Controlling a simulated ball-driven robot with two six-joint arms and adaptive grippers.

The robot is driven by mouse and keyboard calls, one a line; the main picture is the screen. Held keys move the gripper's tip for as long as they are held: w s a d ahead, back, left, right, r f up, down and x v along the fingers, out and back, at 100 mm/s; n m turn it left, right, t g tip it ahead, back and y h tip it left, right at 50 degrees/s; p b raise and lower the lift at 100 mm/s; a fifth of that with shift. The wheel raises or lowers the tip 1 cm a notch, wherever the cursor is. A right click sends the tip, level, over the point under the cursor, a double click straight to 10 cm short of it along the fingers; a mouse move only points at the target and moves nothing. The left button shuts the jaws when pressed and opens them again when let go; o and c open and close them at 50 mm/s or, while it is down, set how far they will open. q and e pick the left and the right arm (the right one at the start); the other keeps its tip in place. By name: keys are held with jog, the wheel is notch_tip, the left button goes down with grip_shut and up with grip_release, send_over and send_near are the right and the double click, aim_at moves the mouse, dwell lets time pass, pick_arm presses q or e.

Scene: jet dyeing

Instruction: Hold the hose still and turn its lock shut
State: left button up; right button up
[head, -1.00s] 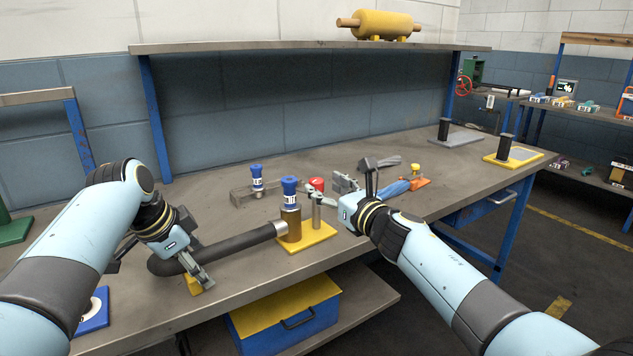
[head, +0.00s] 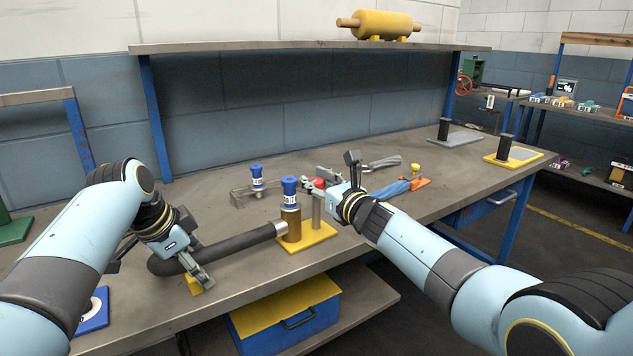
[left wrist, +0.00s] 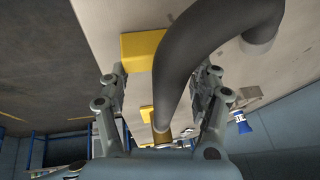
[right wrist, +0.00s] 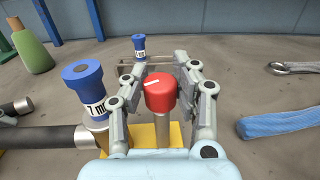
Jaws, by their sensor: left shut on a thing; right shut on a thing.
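The black hose (head: 228,252) curves along the bench, its grey metal end at the brass fitting (head: 291,222) on a yellow base (head: 318,240). My left gripper (head: 200,276) is shut on the hose near its bend; the hose (left wrist: 185,55) runs between its fingers in the left wrist view. A red knob with a white mark, the lock (right wrist: 160,93), tops a grey post beside the blue-capped fitting (right wrist: 83,85). My right gripper (right wrist: 160,78) is shut on the knob, a finger on each side. In the head view my right gripper (head: 318,186) partly hides the knob.
A smaller blue-capped piece (head: 256,178) stands on a grey holder behind. A blue cloth (head: 392,188) and a wrench-like tool (head: 382,162) lie to the right. A blue box with a yellow lid (head: 285,310) sits on the lower shelf.

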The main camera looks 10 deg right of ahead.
grip_shut()
jog(key=shift+d, duration=0.1)
jog(key=shift+w+d+n+g+y, duration=0.1)
jog(key=shift+n+g+y, duration=0.3)
jog(key=shift+n+y, duration=0.5)
jog(key=shift+n+g+y, duration=0.6)
jog(key=shift+y, duration=0.6)
jog(key=o, duration=0.8)
grip_release()
jog(key=shift+o, duration=0.2)
jog(key=shift+s, duration=0.2)
jog(key=v, duration=1.1)
jog(key=shift+s, duration=0.3)
